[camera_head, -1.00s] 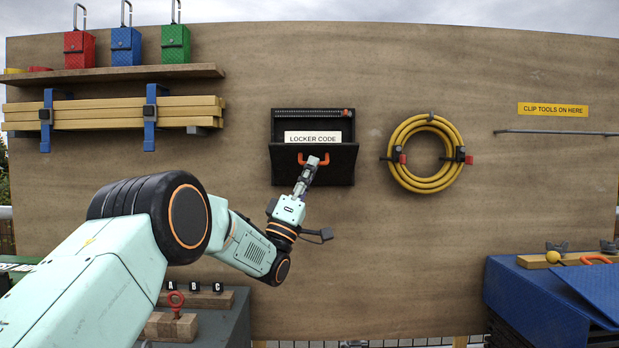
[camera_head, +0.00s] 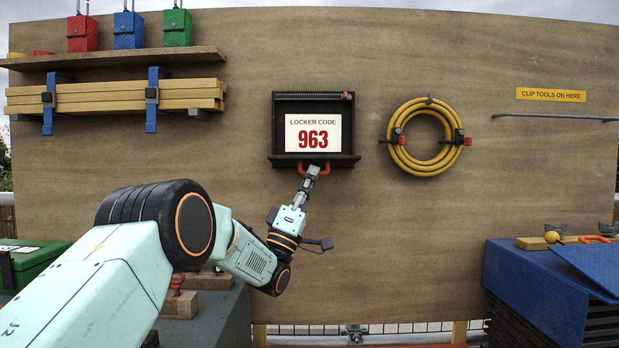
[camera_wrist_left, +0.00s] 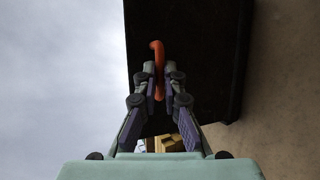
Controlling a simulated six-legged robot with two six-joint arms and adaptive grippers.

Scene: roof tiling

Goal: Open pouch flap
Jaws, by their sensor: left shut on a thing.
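The black pouch (camera_head: 277,125) hangs on the wooden board, its flap (camera_head: 338,159) swung down and out at the bottom. Inside, a white card (camera_head: 313,122) shows fully and reads "LOCKER CODE 963". My left gripper (camera_head: 311,172) is at the flap's lower edge, shut on the red-orange handle (camera_head: 325,167). In the left wrist view the handle (camera_wrist_left: 156,57) stands between the fingertips of my left gripper (camera_wrist_left: 160,78), against the dark flap (camera_wrist_left: 205,45). The right gripper is in neither view.
A yellow hose coil (camera_head: 399,155) hangs to the right of the pouch. The board between is bare.

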